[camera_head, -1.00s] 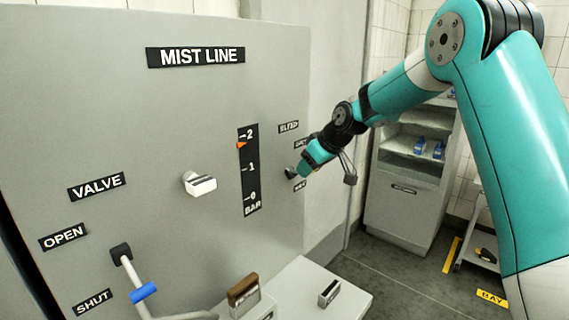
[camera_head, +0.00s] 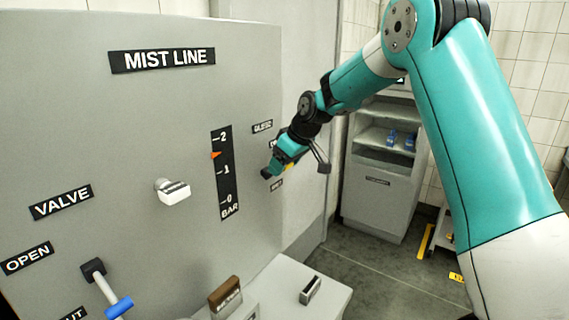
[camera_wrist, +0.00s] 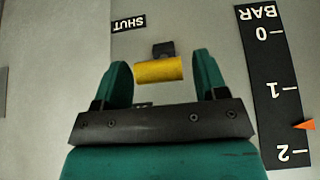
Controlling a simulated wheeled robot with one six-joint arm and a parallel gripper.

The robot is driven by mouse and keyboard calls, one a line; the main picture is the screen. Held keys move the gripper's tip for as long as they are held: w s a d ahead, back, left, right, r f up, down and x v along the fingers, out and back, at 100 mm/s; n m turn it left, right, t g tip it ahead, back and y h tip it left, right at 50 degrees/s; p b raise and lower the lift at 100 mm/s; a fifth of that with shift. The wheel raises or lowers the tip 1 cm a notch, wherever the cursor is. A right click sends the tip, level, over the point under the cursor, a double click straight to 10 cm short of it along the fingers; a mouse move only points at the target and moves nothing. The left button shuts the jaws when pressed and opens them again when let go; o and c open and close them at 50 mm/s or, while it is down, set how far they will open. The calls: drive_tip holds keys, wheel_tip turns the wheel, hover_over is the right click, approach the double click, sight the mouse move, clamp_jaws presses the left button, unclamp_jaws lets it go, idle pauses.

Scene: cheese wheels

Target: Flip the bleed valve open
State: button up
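The bleed valve's yellow handle (camera_wrist: 159,71) shows in the wrist view, with its dark pivot (camera_wrist: 163,48) on the grey panel just beyond it. A SHUT label (camera_wrist: 128,24), upside down, is near it. My gripper (camera_wrist: 161,66) is open, with one teal finger on each side of the handle. Narrow gaps show between the handle and the fingers, and contact is hard to tell. In the head view my gripper (camera_head: 293,160) is at the panel's right edge below the BLEED label (camera_head: 262,127). It partly hides the valve and its labels.
The panel carries a BAR gauge (camera_head: 225,185) with an orange pointer between 1 and 2, a white knob (camera_head: 172,191) and a blue-gripped lever (camera_head: 118,307). A grey ledge (camera_head: 330,299) juts out below. A shelf unit (camera_head: 378,195) stands behind.

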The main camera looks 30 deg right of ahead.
drive_tip(key=shift+s+r, duration=0.1)
drive_tip(key=b+v, duration=0.4)
drive_tip(key=v, duration=1.3)
drive_tip(key=s+a+f+n+g+y+b, duration=0.1)
drive_tip(key=s+a+f+b, duration=0.1)
drive_tip(key=s+a+f, duration=0.5)
drive_tip(key=s+a+f+g+y+b, duration=0.1)
drive_tip(key=s+a+f+b, duration=0.15)
drive_tip(key=s+a, duration=0.45)
drive_tip(key=s+a+f+g+b, duration=0.1)
drive_tip(key=s+a+f, duration=0.3)
drive_tip(key=s+f, duration=0.2)
drive_tip(key=s+a+f+g+b, duration=0.1)
drive_tip(key=s+a+f+g, duration=0.1)
drive_tip(key=s+f, duration=0.4)
drive_tip(key=s+a, duration=0.1)
drive_tip(key=s, duration=0.4)
drive_tip(key=shift+a+n, duration=0.3)
drive_tip(key=shift+a, duration=0.1)
